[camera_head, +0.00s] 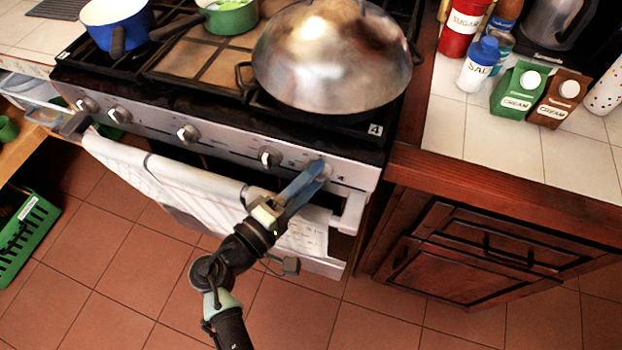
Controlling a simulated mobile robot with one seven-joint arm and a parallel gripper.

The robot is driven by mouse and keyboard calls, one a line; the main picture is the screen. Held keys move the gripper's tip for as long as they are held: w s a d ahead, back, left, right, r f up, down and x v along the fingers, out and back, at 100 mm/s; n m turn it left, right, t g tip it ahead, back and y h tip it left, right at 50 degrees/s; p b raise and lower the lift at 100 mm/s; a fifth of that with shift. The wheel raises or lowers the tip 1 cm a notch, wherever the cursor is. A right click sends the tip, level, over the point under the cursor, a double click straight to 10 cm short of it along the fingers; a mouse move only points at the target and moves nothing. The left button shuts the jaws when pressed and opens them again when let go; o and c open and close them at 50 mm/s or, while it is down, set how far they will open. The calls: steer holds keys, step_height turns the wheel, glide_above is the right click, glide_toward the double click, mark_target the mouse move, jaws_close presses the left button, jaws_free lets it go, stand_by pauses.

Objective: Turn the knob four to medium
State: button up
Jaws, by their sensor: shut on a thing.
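The stove's front panel (228,140) carries a row of knobs. The rightmost knob sits below the burner label "4" (375,130); my gripper (318,168) is shut on it, and the blue fingers hide most of the knob, so its setting cannot be read. The arm reaches up to it from below. The neighbouring knob (270,157) is just left of my fingers, and another knob (188,133) is farther left.
A large metal wok lid (335,55) covers the right burner area. A white towel (170,180) hangs on the oven handle (350,212) under the panel. A wooden counter with cabinet (480,250) stands right of the stove. The tiled floor (110,270) in front is mostly clear.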

stand_by(0.4)
steer(key=o, duration=1.4)
steer(key=shift+c, duration=0.2)
steer(key=v, duration=1.3)
